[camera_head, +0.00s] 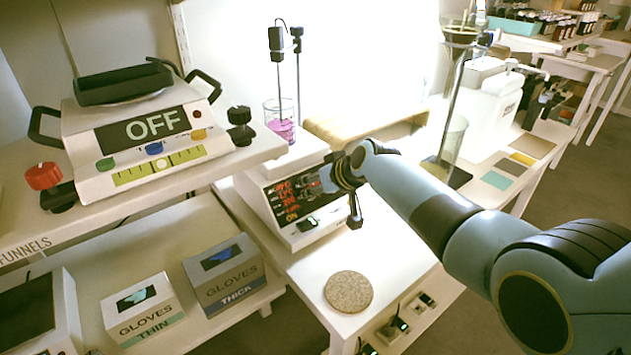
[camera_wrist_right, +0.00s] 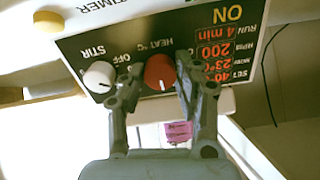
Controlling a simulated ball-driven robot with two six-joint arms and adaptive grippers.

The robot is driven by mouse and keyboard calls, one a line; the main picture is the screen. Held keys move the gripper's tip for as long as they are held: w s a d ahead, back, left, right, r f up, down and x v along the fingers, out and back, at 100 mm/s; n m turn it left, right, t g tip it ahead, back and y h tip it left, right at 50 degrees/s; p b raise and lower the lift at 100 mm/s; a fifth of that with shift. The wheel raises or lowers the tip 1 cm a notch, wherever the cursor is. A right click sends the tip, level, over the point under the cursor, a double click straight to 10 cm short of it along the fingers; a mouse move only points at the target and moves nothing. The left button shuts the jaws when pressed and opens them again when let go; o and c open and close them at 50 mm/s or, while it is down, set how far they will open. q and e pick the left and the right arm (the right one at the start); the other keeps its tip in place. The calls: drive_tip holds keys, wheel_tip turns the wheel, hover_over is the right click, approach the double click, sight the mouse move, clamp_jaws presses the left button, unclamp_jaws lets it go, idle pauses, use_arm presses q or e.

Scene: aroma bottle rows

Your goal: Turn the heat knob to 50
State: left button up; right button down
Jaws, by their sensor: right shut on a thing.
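The heat knob (camera_wrist_right: 160,70) is red with a white pointer mark, on the black front panel (camera_wrist_right: 225,60) of a white hotplate stirrer (camera_head: 268,205). My right gripper (camera_wrist_right: 155,82) has its fingers on either side of the knob and is shut on it. In the head view my right gripper (camera_head: 330,182) hides the knob and part of the panel. In the wrist view the panel appears upside down, with SET seeming to read 40, a 23 °C line, 200, RUN 4 min and ON. My left gripper is out of view.
A white STIR knob (camera_wrist_right: 99,77) sits close beside the heat knob. A beaker with pink liquid (camera_head: 282,128) stands behind, with probes above. A balance-like device reading OFF (camera_head: 155,130) is on the left shelf. A round cork mat (camera_head: 348,291) lies in front.

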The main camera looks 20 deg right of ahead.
drive_tip(key=shift+m+p, duration=0.5)
drive_tip(key=shift+m, duration=1.6)
drive_tip(key=shift+f, duration=0.1)
drive_tip(key=c, duration=1)
unclamp_jaws()
drive_tip(key=shift+o, duration=0.2)
drive_tip(key=v, duration=1.2)
drive_tip(key=shift+d, duration=0.1)
